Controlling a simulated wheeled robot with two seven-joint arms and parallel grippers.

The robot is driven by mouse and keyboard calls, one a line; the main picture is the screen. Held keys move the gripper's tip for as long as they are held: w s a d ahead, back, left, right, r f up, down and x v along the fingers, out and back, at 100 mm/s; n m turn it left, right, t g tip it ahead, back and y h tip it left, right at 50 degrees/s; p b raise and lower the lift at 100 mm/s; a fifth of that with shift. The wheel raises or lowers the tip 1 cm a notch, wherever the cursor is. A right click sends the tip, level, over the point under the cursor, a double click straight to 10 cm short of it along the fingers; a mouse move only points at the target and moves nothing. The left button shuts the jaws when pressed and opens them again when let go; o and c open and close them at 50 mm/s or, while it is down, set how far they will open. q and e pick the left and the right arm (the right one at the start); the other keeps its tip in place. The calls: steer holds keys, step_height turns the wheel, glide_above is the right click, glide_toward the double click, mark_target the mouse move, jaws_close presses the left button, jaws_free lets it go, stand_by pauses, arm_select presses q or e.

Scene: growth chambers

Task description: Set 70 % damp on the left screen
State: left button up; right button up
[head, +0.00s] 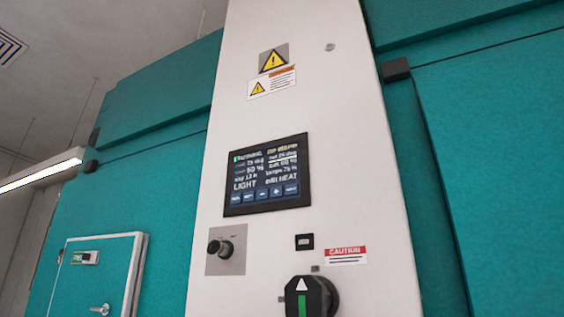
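A dark control screen (266,175) is set in a white panel, near the middle of the head view. It shows two columns of white text, with a line reading "LIGHT" at lower left and one that seems to end in "HEAT" at lower right. Percent values show in the text, but the small figures are too blurred to read surely. A row of several blue buttons (263,194) runs along its bottom edge. No second screen of this kind is in view. Neither of my grippers is in view.
Below the screen are a black knob (222,248) on a grey plate and a large black rotary switch (308,297) with a green mark. A caution label (346,255) sits right of them. Teal walls flank the white panel (310,95); a small door (92,280) is at lower left.

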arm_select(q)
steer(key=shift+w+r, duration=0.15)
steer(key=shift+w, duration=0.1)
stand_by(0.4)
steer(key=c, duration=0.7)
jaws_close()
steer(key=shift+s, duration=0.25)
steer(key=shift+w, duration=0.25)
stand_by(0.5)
